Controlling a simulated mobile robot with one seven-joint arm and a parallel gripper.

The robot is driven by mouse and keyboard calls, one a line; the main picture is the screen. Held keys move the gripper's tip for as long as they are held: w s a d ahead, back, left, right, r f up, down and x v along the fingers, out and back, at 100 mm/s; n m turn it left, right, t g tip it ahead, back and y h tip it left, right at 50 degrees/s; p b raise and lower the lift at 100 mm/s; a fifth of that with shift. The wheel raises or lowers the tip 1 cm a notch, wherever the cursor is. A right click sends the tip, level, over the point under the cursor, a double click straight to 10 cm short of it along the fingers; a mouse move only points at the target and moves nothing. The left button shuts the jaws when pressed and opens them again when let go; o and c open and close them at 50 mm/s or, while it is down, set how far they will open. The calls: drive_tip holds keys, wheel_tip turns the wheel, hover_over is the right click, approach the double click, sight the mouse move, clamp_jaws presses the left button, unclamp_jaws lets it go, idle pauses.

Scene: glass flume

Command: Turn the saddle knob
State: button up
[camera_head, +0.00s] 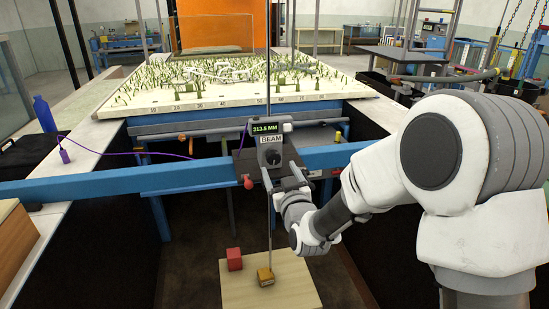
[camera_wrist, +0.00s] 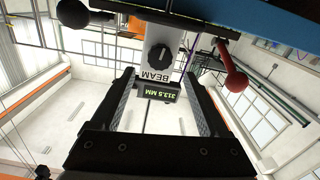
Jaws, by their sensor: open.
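The saddle (camera_head: 245,165) is a dark carriage on the blue beam, with a grey unit labelled BEAM and a display reading 313.5 MM. Its black round knob (camera_head: 273,157) sits on the unit's face below the label. In the wrist view, which is upside down, the knob (camera_wrist: 159,55) shows beyond the fingertips, roughly midway between them. My gripper (camera_head: 284,177) is just in front of and below the unit. The wrist view shows its two fingers (camera_wrist: 159,75) spread wide with nothing between them. The fingers appear apart from the knob.
A red-ended lever (camera_head: 248,182) is on the saddle, left of my gripper; it also shows in the wrist view (camera_wrist: 235,80). A thin vertical rod runs down to a board (camera_head: 236,287) with a yellow block (camera_head: 265,277) and a red block (camera_head: 234,259). The blue beam (camera_head: 100,185) crosses the flume.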

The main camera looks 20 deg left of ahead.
sight(274, 158)
drive_tip(key=x, duration=0.6)
drive_tip(key=shift+w+a, duration=0.1)
drive_tip(key=shift+w, duration=0.2)
clamp_jaws()
drive_tip(key=shift+f+b, duration=0.15)
drive_tip(key=shift+b, duration=0.65)
unclamp_jaws()
